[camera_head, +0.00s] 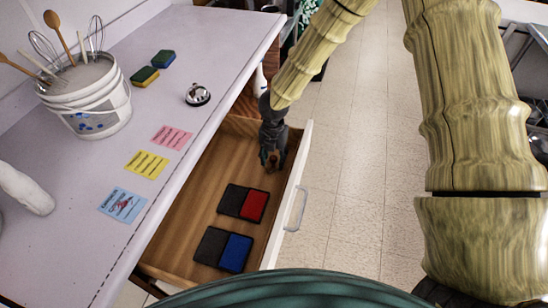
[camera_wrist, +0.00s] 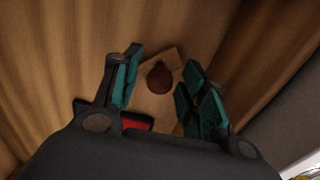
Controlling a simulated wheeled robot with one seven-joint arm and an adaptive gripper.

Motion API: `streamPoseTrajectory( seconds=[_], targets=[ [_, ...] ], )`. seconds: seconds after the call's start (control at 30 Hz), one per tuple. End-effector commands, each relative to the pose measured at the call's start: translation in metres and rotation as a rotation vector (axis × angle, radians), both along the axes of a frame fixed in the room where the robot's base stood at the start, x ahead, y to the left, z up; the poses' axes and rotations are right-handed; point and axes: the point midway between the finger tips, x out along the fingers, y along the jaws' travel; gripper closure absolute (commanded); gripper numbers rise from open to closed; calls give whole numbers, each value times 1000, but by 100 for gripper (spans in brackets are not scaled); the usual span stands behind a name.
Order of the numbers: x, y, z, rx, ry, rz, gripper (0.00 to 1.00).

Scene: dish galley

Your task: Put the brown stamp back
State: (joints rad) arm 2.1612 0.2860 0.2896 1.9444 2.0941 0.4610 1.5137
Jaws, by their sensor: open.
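The brown stamp (camera_wrist: 160,78) shows in the wrist view as a dark brown round knob on a pale wooden square base, seen from above. It appears to stand upright on the wooden floor of the open drawer (camera_head: 190,205). My gripper (camera_wrist: 166,92) is open, with one teal-padded finger on each side of the stamp's line and visible gaps to the knob. In the head view my gripper (camera_head: 270,158) reaches down into the far end of the drawer and mostly hides the stamp.
A red-and-black pad (camera_head: 254,206) and a blue-and-black pad (camera_head: 236,253) lie nearer in the drawer. The drawer front has a handle (camera_head: 296,209). The counter holds pink (camera_head: 172,137), yellow (camera_head: 147,164) and blue (camera_head: 122,204) notes, a bell (camera_head: 198,95), sponges and a utensil bucket (camera_head: 97,110).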

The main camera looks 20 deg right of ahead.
Motion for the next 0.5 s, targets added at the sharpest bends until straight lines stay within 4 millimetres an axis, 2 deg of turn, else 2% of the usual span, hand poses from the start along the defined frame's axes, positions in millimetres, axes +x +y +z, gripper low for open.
streamPoseTrajectory(
  seconds=[0.17,0.5],
  targets=[
    [1,0,15,1,-3,0,57],
    [1,0,70,2,-4,-2,57]
  ],
)
